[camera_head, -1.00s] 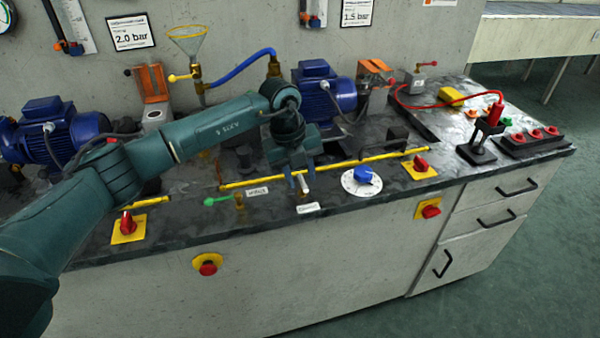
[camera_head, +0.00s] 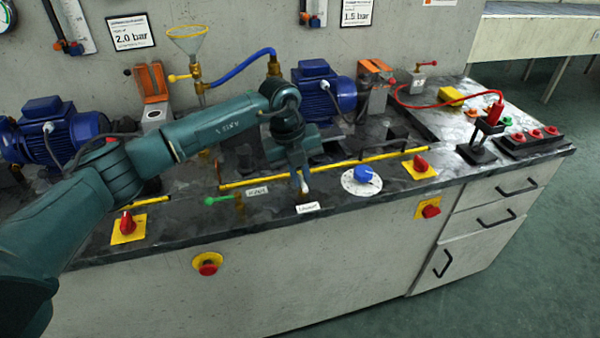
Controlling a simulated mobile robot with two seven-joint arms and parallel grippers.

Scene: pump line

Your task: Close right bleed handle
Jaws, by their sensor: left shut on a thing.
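My left gripper (camera_head: 301,176) reaches down at the front middle of the bench and is shut on a small white-tipped handle (camera_head: 305,188) of a valve. The fingers hide most of the handle, so its exact angle is hard to tell. A small white label (camera_head: 307,208) lies on the bench just in front, too blurred to read. A green handle (camera_head: 218,200) on a similar valve lies to the left, apart from the gripper. My right gripper is out of view.
A yellow rail (camera_head: 360,161) runs along the bench behind the gripper. A blue knob (camera_head: 364,174) on a white dial stands to the right, and a red switch (camera_head: 421,164) beyond it. Blue pump motors (camera_head: 323,88) stand at the back.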

